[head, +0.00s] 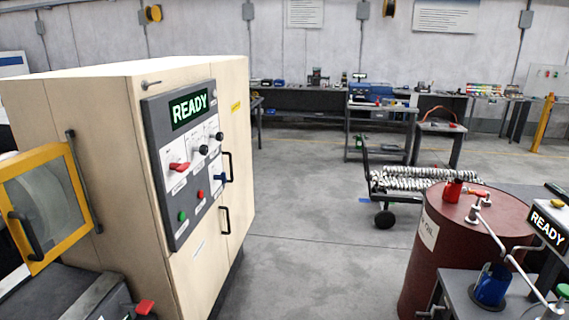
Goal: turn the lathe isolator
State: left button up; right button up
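The beige machine cabinet (120,120) stands at the left with a dark control panel (160,115) on its front. The panel's screen (189,108) reads READY in green. Below it, a red rotary handle (178,166) on a pale plate looks like the isolator and points roughly sideways. A green button (183,216) and a red button (200,194) are lower down. The labels are too small to read. Neither of my grippers shows.
A yellow-framed guard (45,205) and a red-tipped lever (144,307) are at lower left. A dark red drum (450,255) and a bench with another READY display (549,228) stand at right. A cart (410,185) is behind. The floor (310,230) between is clear.

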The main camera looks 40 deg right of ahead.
aim_at(180, 168)
jog(key=z, duration=0.75)
